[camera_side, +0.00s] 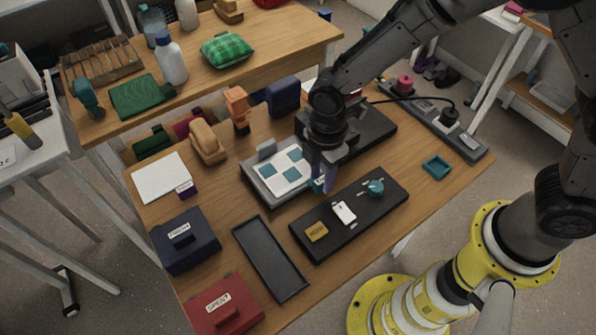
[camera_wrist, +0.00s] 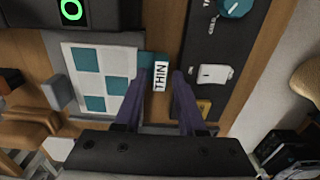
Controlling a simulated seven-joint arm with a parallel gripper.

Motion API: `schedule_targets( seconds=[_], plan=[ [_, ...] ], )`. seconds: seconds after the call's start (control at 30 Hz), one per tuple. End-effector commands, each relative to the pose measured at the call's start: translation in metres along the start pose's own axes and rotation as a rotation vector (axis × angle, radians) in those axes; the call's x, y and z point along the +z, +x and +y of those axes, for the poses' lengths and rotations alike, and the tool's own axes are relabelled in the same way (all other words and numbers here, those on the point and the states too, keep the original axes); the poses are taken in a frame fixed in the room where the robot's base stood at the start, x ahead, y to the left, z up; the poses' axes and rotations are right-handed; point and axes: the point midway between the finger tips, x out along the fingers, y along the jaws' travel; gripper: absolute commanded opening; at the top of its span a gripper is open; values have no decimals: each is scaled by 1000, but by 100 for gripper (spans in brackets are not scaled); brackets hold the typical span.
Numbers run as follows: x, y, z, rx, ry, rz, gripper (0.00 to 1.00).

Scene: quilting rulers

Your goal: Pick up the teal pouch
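A small teal pouch (camera_wrist: 150,59) with a white label reading "THIN" lies beside the white sheet with teal squares (camera_wrist: 98,70). In the side view only a bit of the pouch (camera_side: 316,186) shows by my fingertips. My gripper (camera_wrist: 161,74) points down over it, with its two purple fingers apart. The left finger overlaps the pouch's left part in the wrist view, and a gap shows between the label and the right finger. I cannot tell whether either finger touches it. My gripper (camera_side: 327,182) also shows in the side view.
A black panel (camera_side: 325,241) with a teal knob (camera_side: 376,187) lies close to the right of my fingers. An empty black tray (camera_side: 270,258), a navy box (camera_side: 185,240) and a red box (camera_side: 224,304) stand in front. A small teal tray (camera_side: 436,167) is at right.

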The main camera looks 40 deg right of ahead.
Motion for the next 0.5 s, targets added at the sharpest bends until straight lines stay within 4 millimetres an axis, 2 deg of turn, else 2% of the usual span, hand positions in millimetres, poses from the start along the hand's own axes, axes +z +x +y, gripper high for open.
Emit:
schedule_targets(
  seconds=[0.03, 0.2, 0.5],
  plan=[
    [0, 0, 0, 0, 0, 0, 29],
    [0, 0, 0, 0, 0, 0, 0],
    [0, -1, 0, 1, 0, 1, 0]
  ],
)
